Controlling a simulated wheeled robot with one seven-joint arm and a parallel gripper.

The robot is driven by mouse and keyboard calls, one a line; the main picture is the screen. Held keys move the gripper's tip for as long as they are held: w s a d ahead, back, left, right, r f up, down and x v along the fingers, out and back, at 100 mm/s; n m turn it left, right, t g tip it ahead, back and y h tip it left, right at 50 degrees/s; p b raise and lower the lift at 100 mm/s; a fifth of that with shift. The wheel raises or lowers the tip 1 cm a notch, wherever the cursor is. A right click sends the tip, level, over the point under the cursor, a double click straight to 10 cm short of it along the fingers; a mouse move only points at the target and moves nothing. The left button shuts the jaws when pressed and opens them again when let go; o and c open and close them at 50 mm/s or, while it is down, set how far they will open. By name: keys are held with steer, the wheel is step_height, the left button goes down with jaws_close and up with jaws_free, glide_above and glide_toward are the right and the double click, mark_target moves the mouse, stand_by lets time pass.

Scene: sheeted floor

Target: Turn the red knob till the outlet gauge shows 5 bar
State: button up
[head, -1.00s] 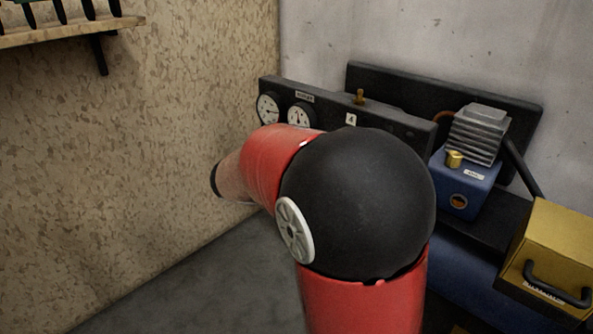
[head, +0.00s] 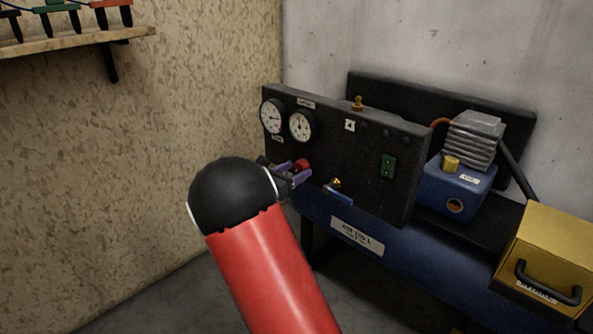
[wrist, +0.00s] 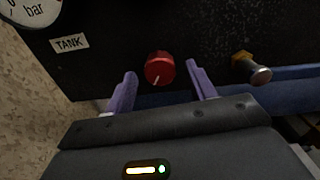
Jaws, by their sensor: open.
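The red knob (wrist: 159,68) sits low on the black panel (head: 345,165), with a white pointer line aimed down and slightly left in the wrist view. It also shows in the head view (head: 302,166). My gripper (wrist: 160,80) is open, its two purple fingers on either side of the knob with gaps, apart from it. In the head view my gripper (head: 294,174) is at the panel's lower left. Two white dial gauges, a left one (head: 272,116) and a right one (head: 300,126), sit above the knob; their readings are too small to tell.
A green switch (head: 388,166) is further right. A blue tank (head: 420,250) lies below the panel. A yellow box (head: 550,250) stands at right. A wooden shelf (head: 70,42) is on the left wall.

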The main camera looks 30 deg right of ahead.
steer(key=shift+w+d, duration=0.15)
steer(key=shift+d, duration=0.4)
steer(key=shift+c, duration=0.2)
steer(key=c, duration=0.9)
steer(key=shift+f+m+b, duration=0.15)
steer(key=shift+m+b, duration=0.35)
steer(key=shift+b, duration=0.1)
steer(key=shift+m, duration=0.4)
steer(key=shift+r, duration=0.2)
steer(key=o, duration=0.9)
